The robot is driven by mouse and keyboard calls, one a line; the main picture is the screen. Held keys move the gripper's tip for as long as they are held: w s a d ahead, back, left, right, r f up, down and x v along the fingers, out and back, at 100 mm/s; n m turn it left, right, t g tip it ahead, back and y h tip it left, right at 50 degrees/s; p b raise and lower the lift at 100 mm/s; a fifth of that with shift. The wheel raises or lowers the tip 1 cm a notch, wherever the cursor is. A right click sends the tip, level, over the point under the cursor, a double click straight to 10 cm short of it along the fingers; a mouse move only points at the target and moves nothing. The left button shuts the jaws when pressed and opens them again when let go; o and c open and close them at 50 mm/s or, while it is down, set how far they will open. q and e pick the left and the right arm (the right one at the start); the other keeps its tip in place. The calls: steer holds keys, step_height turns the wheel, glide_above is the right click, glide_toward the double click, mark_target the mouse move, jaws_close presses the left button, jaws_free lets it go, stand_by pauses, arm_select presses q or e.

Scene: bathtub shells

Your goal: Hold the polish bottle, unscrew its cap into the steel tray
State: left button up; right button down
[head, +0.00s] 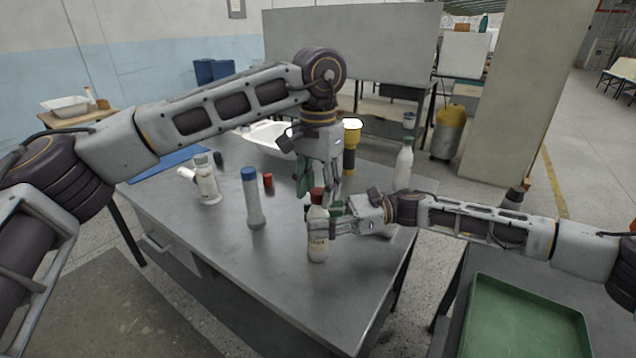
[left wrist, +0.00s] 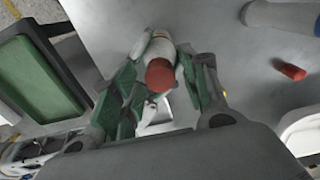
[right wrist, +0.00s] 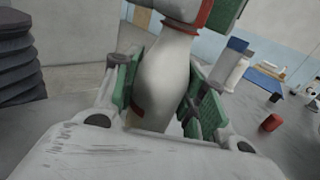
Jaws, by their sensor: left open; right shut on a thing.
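The polish bottle (head: 317,249) is white with a red cap (left wrist: 160,75) and stands upright near the table's front right edge. My right gripper (head: 322,222) is shut on the bottle's body from the side, its green pads on both sides in the right wrist view (right wrist: 165,95). My left gripper (head: 320,188) points down from above, open, with its green fingers on either side of the cap in the left wrist view (left wrist: 163,88). The cap is on the bottle. I cannot make out the steel tray for certain; my arms hide part of the table.
A white basin (head: 262,135), a yellow-and-black torch-like item (head: 351,150) and a white bottle (head: 403,165) are behind. A green tray (head: 525,318) is on a separate table.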

arm_select(q)
steer(key=shift+c, duration=0.2)
jaws_close()
